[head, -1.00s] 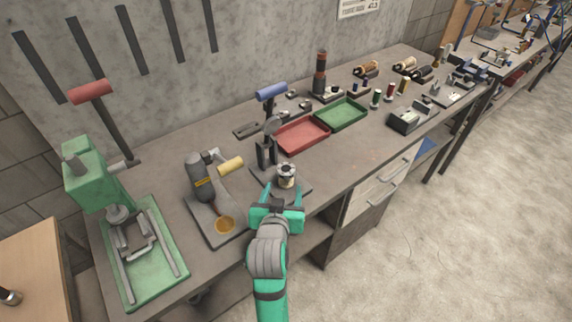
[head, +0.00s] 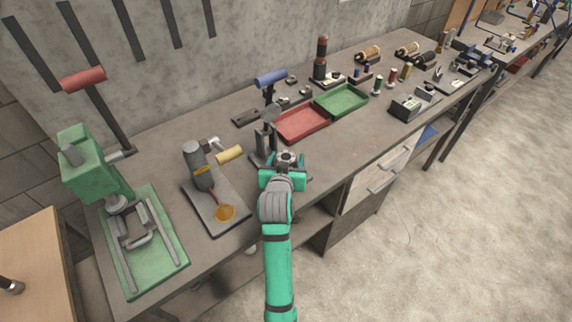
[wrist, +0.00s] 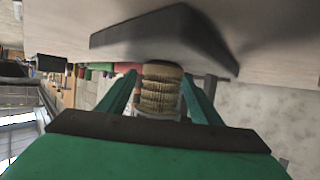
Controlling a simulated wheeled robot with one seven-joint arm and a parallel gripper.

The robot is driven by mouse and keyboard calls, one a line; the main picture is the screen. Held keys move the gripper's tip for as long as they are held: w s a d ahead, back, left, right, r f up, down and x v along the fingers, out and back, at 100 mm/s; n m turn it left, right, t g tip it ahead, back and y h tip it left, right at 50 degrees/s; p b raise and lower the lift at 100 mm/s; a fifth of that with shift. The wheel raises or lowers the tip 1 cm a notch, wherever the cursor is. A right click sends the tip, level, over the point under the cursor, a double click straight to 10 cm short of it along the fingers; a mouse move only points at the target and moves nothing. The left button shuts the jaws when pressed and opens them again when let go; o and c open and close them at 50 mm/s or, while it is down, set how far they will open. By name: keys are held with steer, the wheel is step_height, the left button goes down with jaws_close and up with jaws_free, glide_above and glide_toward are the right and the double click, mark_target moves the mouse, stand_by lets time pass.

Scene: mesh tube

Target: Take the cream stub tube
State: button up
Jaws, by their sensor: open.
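The cream stub tube shows in the wrist view (wrist: 161,88) as a short ribbed tan cylinder standing against a dark base plate (wrist: 165,38). In the head view only its top end (head: 287,157) shows, pale metallic, with my gripper hiding the rest. My gripper (head: 285,165) is green and open. In the wrist view its two fingers (wrist: 160,98) lie on either side of the tube, with a visible gap at least on the right. Contact on the left cannot be told.
A dark upright press tool (head: 265,140) stands just behind the tube. A red tray (head: 301,123) and a green tray (head: 342,100) lie beyond to the right.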

steer(key=shift+w+f, duration=0.15)
steer(key=shift+w, duration=0.25)
jaws_close()
